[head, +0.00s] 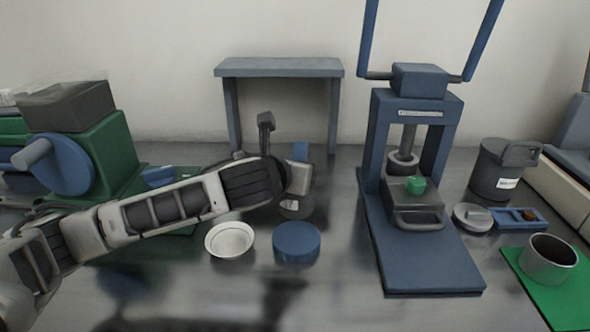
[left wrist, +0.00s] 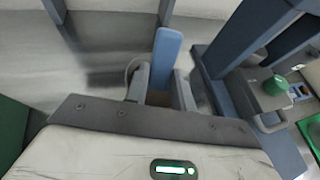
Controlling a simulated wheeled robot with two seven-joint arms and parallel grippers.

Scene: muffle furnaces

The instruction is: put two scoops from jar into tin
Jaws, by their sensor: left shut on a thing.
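My left gripper (head: 300,178) is shut on a blue-handled tool, likely the scoop (left wrist: 166,58); its blue end also shows in the head view (head: 301,151). The tool's lower end is hidden between the fingers. A small round vessel with a pale label, likely the jar (head: 297,208), stands right under the gripper, mostly covered by it; whether the scoop is inside I cannot tell. A grey metal cup, perhaps the tin (head: 548,260), stands open on a green mat (head: 523,262) at the far right. My right gripper is not in view.
A white bowl (head: 230,240) and a round blue lid-like disc (head: 297,243) lie in front of the gripper. A blue press (head: 418,255) holding a green piece (head: 415,185) stands between jar and cup. A dark lidded pot (head: 497,170), grey lid (head: 472,217) and blue tray (head: 520,226) are right.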

